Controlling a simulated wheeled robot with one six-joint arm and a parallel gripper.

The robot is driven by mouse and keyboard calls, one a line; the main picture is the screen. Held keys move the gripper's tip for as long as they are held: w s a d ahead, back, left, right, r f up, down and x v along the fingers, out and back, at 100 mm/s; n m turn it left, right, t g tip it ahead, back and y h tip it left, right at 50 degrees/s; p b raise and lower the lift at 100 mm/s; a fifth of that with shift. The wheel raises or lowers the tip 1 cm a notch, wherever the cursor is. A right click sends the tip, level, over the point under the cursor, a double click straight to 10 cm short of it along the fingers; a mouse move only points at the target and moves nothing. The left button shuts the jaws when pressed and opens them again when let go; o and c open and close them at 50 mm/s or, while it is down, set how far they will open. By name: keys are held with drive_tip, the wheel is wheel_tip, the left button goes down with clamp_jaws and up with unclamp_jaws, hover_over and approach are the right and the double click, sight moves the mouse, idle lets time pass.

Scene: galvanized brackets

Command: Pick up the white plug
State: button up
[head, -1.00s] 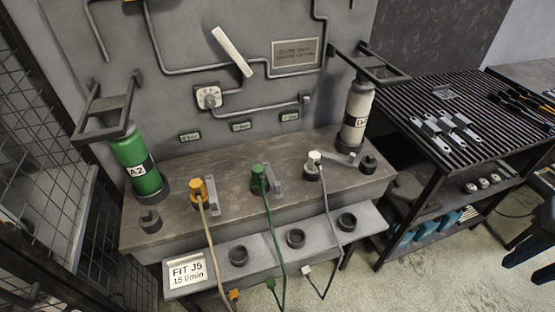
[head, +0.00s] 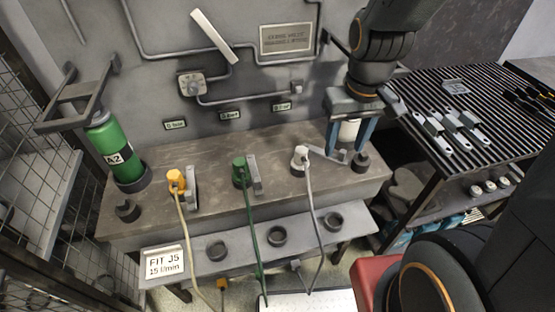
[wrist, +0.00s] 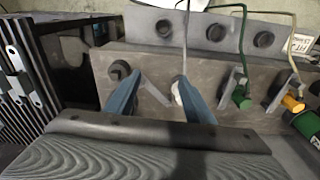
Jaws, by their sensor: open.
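The white plug (head: 300,156) sits on the right part of the grey bench block, with a grey cord hanging from it over the front. My gripper (head: 350,148) is open and empty, pointing down, just right of the plug in the head view. In the wrist view, the white plug (wrist: 177,93) shows beside the inner side of the right blue finger, which seems to cover part of it. My open gripper (wrist: 160,78) has a grey lever (wrist: 153,90) showing between its fingers. I cannot tell the height gap between fingertips and plug.
A green plug (head: 239,170) and an orange plug (head: 176,180) with cords stand to the left. A dark knob (head: 360,161) stands close right of my gripper. The slatted bench (head: 455,95) is at right.

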sight(303, 151)
drive_tip(key=w+a+f+n, duration=0.1)
drive_tip(key=w+a, duration=0.1)
drive_tip(key=w+a+f+n+b, duration=0.1)
drive_tip(key=w+a+n, duration=0.1)
drive_tip(key=w, duration=0.1)
drive_tip(key=w+a+f+n+g+b, duration=0.1)
drive_tip(key=w+a+n, duration=0.1)
drive_tip(key=shift+w+a+f, duration=0.15)
drive_tip(key=shift+w+a, duration=0.15)
drive_tip(key=shift+w+a+f+n, duration=0.2)
drive_tip(key=shift+a+f+n, duration=0.25)
drive_tip(key=shift+a, duration=0.1)
drive_tip(key=shift+w+a+f+n, duration=0.2)
drive_tip(key=shift+a+f+n, duration=0.25)
drive_tip(key=shift+a, duration=0.05)
drive_tip(key=f, duration=0.3)
drive_tip(key=d+f+p, duration=0.1)
drive_tip(key=f, duration=0.1)
drive_tip(key=shift+s+f, duration=0.15)
drive_tip(key=shift+s, duration=0.15)
drive_tip(key=shift+a+f, duration=0.1)
drive_tip(key=shift+f, duration=0.4)
drive_tip(key=shift+c, duration=0.3)
clamp_jaws()
drive_tip(key=shift+r, duration=0.1)
